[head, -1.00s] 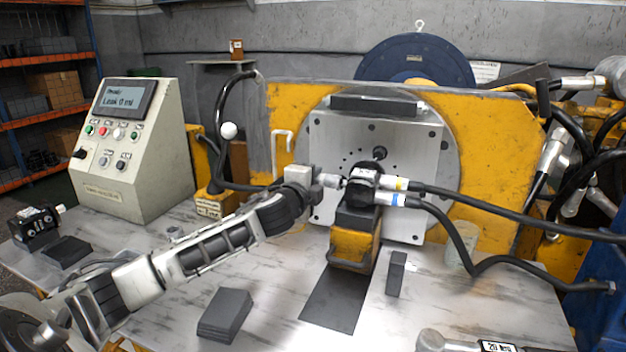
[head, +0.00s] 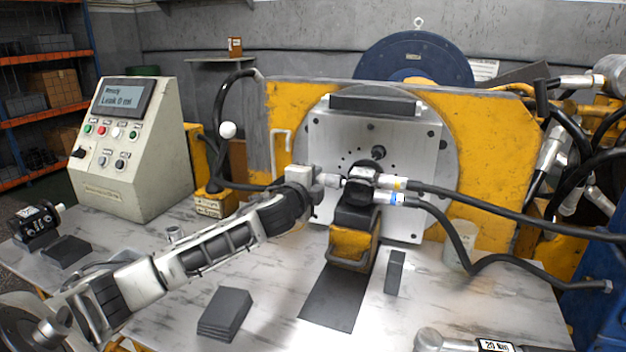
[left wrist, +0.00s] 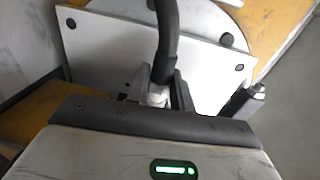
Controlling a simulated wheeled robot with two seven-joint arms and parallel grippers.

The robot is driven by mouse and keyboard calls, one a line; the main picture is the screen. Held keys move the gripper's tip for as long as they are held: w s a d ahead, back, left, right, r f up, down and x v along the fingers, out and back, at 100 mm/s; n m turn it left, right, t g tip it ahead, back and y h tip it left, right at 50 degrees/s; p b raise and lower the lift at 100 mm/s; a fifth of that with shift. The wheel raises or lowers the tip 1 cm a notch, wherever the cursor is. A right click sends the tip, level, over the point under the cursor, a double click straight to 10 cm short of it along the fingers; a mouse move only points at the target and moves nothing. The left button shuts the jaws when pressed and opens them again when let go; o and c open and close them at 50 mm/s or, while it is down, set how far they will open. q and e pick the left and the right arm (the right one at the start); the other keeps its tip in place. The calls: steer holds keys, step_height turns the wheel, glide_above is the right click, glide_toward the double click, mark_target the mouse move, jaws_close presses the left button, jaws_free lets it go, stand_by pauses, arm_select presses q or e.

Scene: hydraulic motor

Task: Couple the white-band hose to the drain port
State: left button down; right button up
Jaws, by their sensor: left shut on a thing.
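My left gripper (head: 316,177) is shut on the white-band hose, just left of the black hydraulic motor (head: 357,198). In the left wrist view the black hose (left wrist: 167,40) runs up from between the fingers (left wrist: 158,92), and its white band (left wrist: 157,97) shows there. In the head view a silver fitting (head: 329,180) points from the gripper at the motor's left side. I cannot tell whether it touches. The drain port itself is hidden or too small to make out. My right gripper is not in view.
A yellow-band hose (head: 398,184) and a blue-band hose (head: 397,199) sit on the motor's right side. The motor rests on a yellow block (head: 353,248) before a steel plate (head: 415,150). A control console (head: 130,150) reads "Leak 0 ml". Dark plates (head: 225,313) lie on the bench.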

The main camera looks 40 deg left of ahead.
arm_select(q)
steer(key=shift+d, duration=0.2)
steer(key=shift+w+d, duration=0.1)
steer(key=shift+d, duration=0.15)
steer(key=shift+w+d, duration=0.1)
steer(key=shift+d, duration=0.05)
steer(key=c, duration=1.1)
jaws_free()
steer(key=shift+c, duration=0.2)
steer(key=shift+p+v, duration=1.05)
steer(key=shift+v, duration=2.5)
